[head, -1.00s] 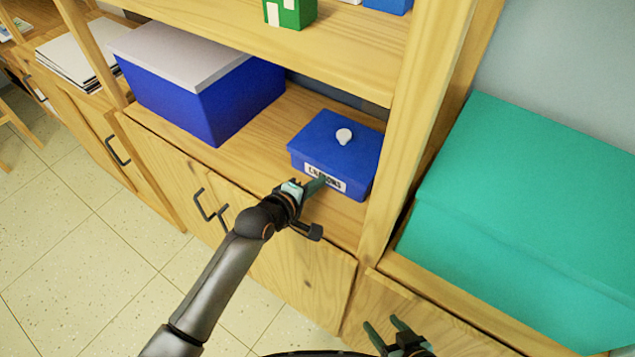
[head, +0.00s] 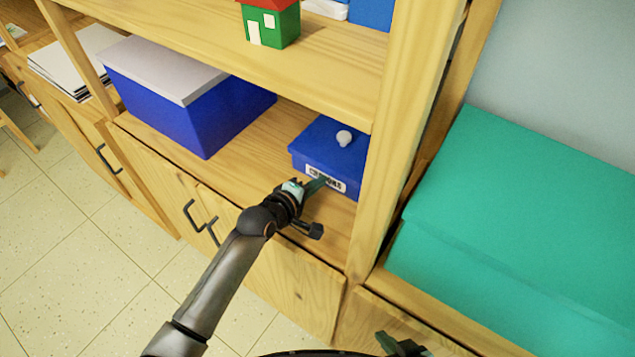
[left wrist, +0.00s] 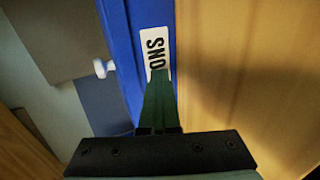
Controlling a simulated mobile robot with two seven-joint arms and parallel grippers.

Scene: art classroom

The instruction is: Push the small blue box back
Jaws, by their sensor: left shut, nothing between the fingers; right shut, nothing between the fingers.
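The small blue box (head: 318,146) with a white knob and a white label stands on the shelf board (head: 256,149), close to the right upright. My left gripper (head: 314,186) is shut and empty, with its fingertips at the labelled front face of the box. In the left wrist view the shut fingers (left wrist: 157,98) reach the label on the blue box (left wrist: 120,50); whether they touch cannot be told for certain. My right gripper (head: 397,343) is at the bottom edge of the head view, only partly visible, away from the box.
A larger blue box with a white lid (head: 188,97) stands to the left on the same shelf. A wooden upright (head: 388,140) is right of the small box, and a big green box (head: 520,210) lies beyond it. A toy house (head: 272,25) stands on the shelf above.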

